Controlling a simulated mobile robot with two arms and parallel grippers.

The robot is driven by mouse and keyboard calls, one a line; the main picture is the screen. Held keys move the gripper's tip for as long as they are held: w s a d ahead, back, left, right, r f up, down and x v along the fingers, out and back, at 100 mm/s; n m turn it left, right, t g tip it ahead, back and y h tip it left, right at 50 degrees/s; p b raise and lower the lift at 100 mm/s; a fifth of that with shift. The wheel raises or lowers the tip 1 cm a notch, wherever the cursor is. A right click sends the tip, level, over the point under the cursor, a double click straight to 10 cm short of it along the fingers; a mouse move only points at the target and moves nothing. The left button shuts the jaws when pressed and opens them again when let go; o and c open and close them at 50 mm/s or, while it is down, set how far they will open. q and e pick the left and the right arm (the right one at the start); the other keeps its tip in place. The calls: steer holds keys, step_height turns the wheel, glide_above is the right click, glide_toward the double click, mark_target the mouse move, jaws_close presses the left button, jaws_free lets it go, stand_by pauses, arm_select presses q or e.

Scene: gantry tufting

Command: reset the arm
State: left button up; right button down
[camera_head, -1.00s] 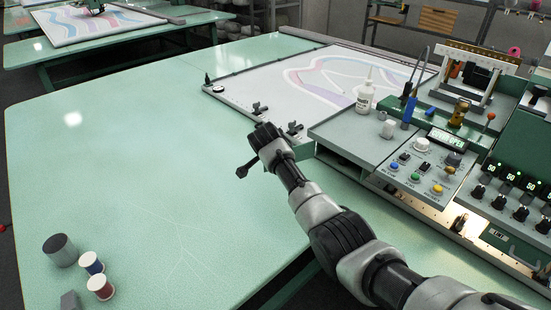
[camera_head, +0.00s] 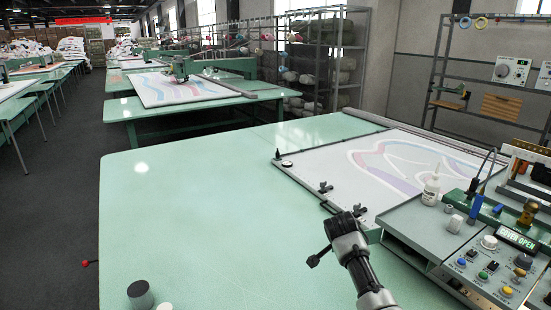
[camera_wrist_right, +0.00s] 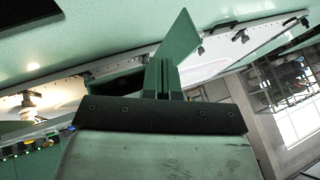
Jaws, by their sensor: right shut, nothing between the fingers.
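My right arm comes in from the lower right in the head view. Its gripper (camera_head: 314,261) hangs over the pale green table (camera_head: 215,215), in front of the frame's near edge. In the right wrist view the gripper's fingers (camera_wrist_right: 171,75) are together, shut with nothing between them. My left arm and gripper are not in view.
Right of the gripper is the control console (camera_head: 470,262) with coloured buttons. A grey cylinder (camera_head: 140,295) sits near the front left. The table's middle is clear.

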steer(key=s+a+f+n+g+y, duration=0.1)
steer(key=s+f+n, duration=0.4)
steer(key=s, duration=0.7)
steer(key=s+a+f+n+y, duration=0.1)
steer(key=s+f+n, duration=0.2)
steer(key=s+f, duration=0.65)
steer(key=s+a+r+n+g+y, duration=0.1)
steer(key=s+r+n, duration=0.3)
steer(key=s, duration=0.8)
steer(key=s+a+r+n+g+y, duration=0.1)
steer(key=s+r+n, duration=0.3)
steer(key=s, duration=0.9)
step_height(320, 180, down, 26)
steer(key=b, duration=0.2)
steer(key=s+d+f+g+b, duration=0.2)
steer(key=s+d+f, duration=0.1)
steer(key=s+f, duration=1.4)
step_height(320, 180, down, 3)
steer(key=shift+f+h+b, duration=0.1)
steer(key=shift+h+b, duration=0.2)
